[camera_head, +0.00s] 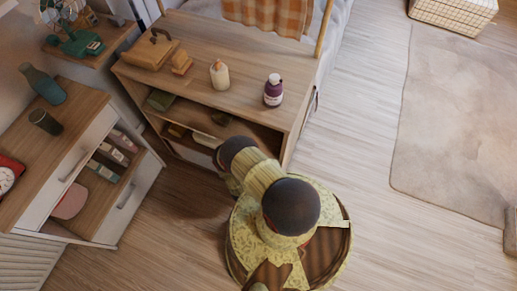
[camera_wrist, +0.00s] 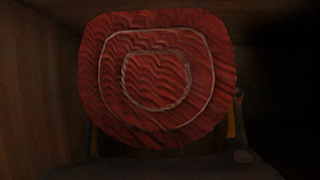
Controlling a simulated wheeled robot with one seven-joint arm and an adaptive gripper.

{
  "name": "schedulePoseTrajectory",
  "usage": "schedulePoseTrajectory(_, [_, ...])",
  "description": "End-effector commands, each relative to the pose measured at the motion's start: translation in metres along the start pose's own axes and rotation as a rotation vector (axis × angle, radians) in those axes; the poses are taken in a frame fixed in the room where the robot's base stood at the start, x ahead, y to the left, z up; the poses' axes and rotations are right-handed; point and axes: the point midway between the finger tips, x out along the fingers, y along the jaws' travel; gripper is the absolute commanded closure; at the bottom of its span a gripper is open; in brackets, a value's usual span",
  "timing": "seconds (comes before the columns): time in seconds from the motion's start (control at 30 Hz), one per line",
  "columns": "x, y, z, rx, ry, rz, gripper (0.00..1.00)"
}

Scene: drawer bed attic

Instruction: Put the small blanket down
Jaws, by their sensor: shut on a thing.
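The small blanket (camera_wrist: 160,80) appears in the wrist view as a red, rippled bundle with pale ring-shaped lines, filling the middle of the picture. My gripper (camera_wrist: 165,142) is shut on it; parts of the fingers show at its lower left and right edges. Dark wooden surfaces surround it in the wrist view. In the head view my arm reaches to the front of the wooden cabinet (camera_head: 210,103), by its open shelf. The gripper and blanket are hidden there. What lies under the blanket cannot be seen.
On the cabinet top stand a wooden box (camera_head: 150,50), a pale bottle (camera_head: 219,75) and a purple bottle (camera_head: 273,91). A green box (camera_head: 161,100) lies on its shelf. At left, a dresser drawer (camera_head: 103,195) is open with several items.

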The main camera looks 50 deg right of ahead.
Motion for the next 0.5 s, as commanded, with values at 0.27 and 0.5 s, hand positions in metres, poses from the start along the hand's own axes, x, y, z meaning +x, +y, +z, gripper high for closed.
schedulePoseTrajectory(0.27, [0.019,-0.001,0.010,0.002,0.001,0.000,0.68])
schedulePoseTrajectory(0.5, [0.035,-0.001,0.039,0.001,0.001,0.000,0.68])
